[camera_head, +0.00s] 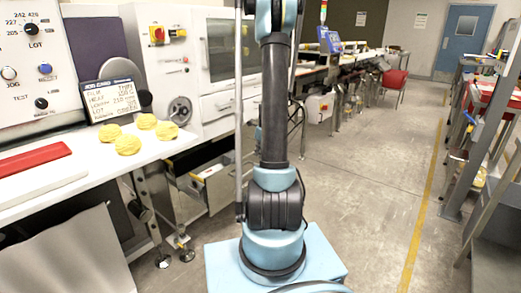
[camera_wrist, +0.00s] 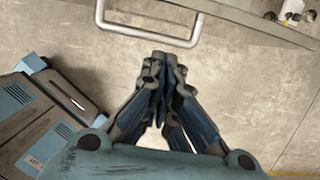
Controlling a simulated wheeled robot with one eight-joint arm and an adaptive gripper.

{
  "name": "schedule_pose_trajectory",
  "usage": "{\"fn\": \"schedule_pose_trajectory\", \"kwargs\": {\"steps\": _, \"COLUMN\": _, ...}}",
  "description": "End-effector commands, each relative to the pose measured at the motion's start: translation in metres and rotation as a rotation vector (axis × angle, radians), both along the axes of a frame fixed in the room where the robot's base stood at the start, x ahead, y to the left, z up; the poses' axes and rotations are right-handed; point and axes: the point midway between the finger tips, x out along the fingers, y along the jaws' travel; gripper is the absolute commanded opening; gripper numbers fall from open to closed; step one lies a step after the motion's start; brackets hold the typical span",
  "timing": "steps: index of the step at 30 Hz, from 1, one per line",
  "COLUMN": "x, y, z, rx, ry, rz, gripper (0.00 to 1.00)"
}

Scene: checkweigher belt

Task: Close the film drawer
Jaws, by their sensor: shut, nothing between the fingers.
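The film drawer (camera_head: 221,191) appears to be the grey drawer low under the white machine in the head view, standing pulled out with pale contents inside. A pale U-shaped bar handle (camera_wrist: 150,35) shows at the top of the wrist view, beside a grey edge (camera_wrist: 255,22) that seems to belong to the drawer. My gripper (camera_wrist: 163,62) is shut and empty, its fingertips just below the handle's bar in the picture. A small gap shows between them; I cannot tell their depth apart. The head view does not show my gripper, and my arm hides part of the scene.
Yellow dough-like pieces (camera_head: 128,145) and a red bar (camera_head: 32,158) lie on the white table (camera_head: 90,172) at left. A small sign (camera_head: 112,100) stands behind them. Bare floor (camera_head: 350,185) lies right of my base, up to a yellow line (camera_head: 420,225) and grey racks.

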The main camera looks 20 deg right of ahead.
Motion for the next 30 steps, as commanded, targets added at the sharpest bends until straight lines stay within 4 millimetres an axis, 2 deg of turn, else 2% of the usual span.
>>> {"fn": "schedule_pose_trajectory", "kwargs": {"steps": 10, "x": 0.009, "y": 0.007, "z": -0.041, "rx": 0.0, "ry": 0.0, "rz": 0.002, "gripper": 0.0}}
{"fn": "schedule_pose_trajectory", "kwargs": {"steps": 18, "x": 0.035, "y": 0.026, "z": -0.039, "rx": -0.001, "ry": 0.001, "rz": 0.002, "gripper": 0.0}}
{"fn": "schedule_pose_trajectory", "kwargs": {"steps": 30, "x": 0.04, "y": 0.03, "z": -0.039, "rx": 0.0, "ry": 0.0, "rz": 0.002, "gripper": 0.0}}
